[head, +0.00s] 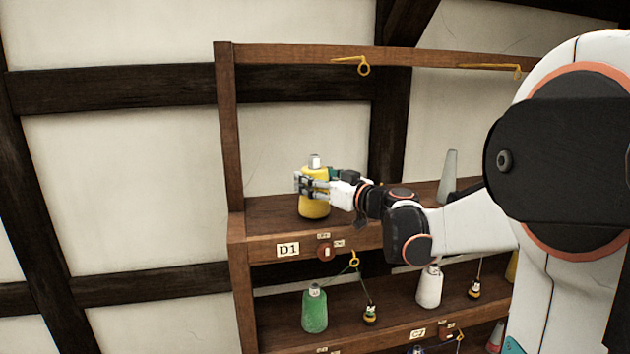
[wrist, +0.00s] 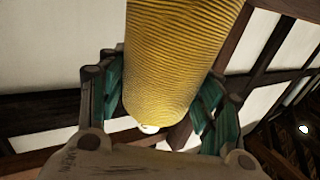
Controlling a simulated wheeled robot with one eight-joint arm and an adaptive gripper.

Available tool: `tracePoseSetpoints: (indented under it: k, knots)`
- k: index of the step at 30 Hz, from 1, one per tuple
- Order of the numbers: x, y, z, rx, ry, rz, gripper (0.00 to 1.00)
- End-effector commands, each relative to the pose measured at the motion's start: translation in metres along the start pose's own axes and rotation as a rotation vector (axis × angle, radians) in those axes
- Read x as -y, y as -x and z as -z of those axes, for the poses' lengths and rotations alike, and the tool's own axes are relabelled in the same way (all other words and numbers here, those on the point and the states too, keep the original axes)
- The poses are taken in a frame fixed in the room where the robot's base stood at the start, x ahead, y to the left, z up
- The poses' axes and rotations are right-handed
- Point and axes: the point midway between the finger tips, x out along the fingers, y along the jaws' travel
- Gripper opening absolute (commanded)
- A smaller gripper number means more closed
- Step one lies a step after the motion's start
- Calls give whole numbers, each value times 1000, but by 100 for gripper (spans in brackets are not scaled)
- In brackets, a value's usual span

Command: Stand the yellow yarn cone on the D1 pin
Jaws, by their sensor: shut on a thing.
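The yellow yarn cone (head: 313,207) is upright, its pale tip on top, at the left end of the rack's top shelf. My gripper (head: 314,187) is shut around its middle from the right. In the wrist view the ridged yellow yarn (wrist: 180,60) fills the space between my fingers (wrist: 165,105), with a pale round end at its lower edge. The D1 label (head: 288,250) is on the shelf's front edge, below and slightly left of the cone. No pin shows at D1; the cone and gripper cover that area. I cannot tell whether the cone's base touches the shelf.
A green cone (head: 315,309) and a white cone (head: 429,287) stand on the shelf below. Yellow hooks (head: 363,66) hang from the top rail.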

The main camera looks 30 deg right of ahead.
Motion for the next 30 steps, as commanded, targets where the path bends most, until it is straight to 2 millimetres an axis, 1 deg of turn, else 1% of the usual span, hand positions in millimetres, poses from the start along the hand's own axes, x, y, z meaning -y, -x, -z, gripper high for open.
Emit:
tracePoseSetpoints:
  k: [13, 14, 15, 25, 30]
  knots:
    - [0, 0, -9, 0, 0, 0, 30]
    - [0, 0, -8, 0, 0, 0, 66]
    - [0, 0, -8, 0, 0, 0, 68]
    - [0, 1, -8, 0, 0, 0, 68]
    - [-1, 12, -8, 0, 0, -2, 68]
